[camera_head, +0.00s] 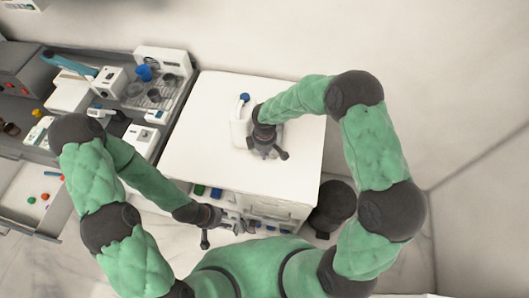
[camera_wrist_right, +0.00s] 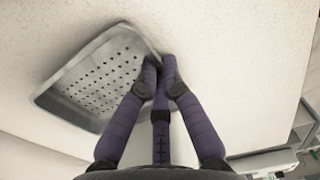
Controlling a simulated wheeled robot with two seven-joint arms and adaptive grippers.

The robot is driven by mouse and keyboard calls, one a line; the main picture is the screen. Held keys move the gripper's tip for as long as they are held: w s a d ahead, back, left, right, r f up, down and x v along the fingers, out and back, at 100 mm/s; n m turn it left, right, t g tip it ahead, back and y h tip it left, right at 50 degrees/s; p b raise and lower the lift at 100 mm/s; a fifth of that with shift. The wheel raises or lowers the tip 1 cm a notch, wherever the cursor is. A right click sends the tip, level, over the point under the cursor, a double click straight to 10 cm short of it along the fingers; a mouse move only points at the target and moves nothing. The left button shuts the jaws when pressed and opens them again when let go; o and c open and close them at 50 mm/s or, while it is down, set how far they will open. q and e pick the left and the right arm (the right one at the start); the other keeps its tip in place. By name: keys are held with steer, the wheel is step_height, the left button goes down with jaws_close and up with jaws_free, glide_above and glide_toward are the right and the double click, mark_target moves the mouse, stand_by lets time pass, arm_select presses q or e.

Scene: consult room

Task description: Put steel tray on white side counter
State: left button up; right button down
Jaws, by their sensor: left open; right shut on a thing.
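The steel tray (camera_wrist_right: 98,76), grey with a perforated base and raised rim, shows left of centre in the right wrist view. My right gripper (camera_wrist_right: 164,62) is shut on its rim at the tray's right end. A pale surface lies behind the tray; contact with it cannot be told. In the head view my right gripper (camera_head: 268,152) is over the white side counter (camera_head: 195,135), and I cannot make out the tray clearly there. My left gripper (camera_head: 225,230) is open and empty in front of the counter's near side, low in the picture.
A white container with a blue cap (camera_head: 243,110) stands on the counter beside my right gripper. Left of it, a grey bench holds several devices (camera_head: 110,82), with an open drawer (camera_head: 35,190) below. A dark round bin (camera_head: 333,203) stands right of the counter. The counter's left part is clear.

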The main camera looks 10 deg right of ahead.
steer(key=shift+f, duration=0.2)
steer(key=c, duration=1.4)
jaws_free()
steer(key=shift+r, duration=0.2)
steer(key=shift+w+r, duration=0.1)
steer(key=shift+r, duration=0.3)
step_height(320, 180, up, 11)
steer(key=p, duration=0.1)
steer(key=shift+r, duration=0.15)
